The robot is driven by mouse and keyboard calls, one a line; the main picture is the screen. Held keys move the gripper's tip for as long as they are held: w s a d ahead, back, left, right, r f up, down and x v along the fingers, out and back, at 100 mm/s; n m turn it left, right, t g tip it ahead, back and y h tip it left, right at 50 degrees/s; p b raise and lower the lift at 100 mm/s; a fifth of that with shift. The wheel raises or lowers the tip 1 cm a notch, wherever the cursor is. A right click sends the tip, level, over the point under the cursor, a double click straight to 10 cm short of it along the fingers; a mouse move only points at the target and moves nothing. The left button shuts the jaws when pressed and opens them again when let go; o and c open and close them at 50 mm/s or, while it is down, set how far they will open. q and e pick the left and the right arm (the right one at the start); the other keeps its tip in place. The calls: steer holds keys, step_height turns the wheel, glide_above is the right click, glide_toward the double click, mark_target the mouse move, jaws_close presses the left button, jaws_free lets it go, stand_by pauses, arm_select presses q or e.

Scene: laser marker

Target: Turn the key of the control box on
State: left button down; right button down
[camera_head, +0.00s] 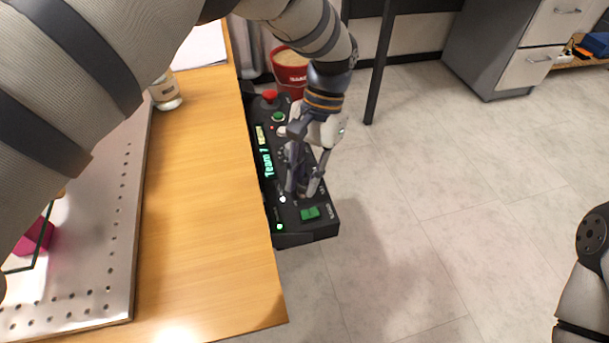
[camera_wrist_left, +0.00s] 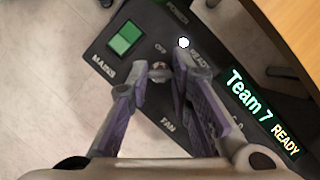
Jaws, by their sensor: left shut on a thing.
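The black control box (camera_head: 292,232) is mounted along the right edge of the wooden table. My left gripper (camera_head: 305,192) reaches down onto its near half, and its fingers hide the key in the head view. In the left wrist view, the small silver key (camera_wrist_left: 159,70) shows between the fingertips of my left gripper (camera_wrist_left: 158,77), just below the word OFF on the panel. The gripper is shut on the key. The key's exact angle is hard to tell. My right gripper is out of view.
The box has a green mains switch (camera_head: 310,213), a lit "Team 7 READY" display (camera_wrist_left: 262,112), a white lamp (camera_wrist_left: 183,42) and a red button (camera_head: 269,96). A red bucket (camera_head: 290,75) stands behind it. The floor to the right is clear.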

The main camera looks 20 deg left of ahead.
arm_select(q)
steer(key=c, duration=1.4)
jaws_free()
steer(key=shift+c, duration=0.2)
steer(key=a+v, duration=0.1)
steer(key=v, duration=1.1)
steer(key=shift+d, duration=0.45)
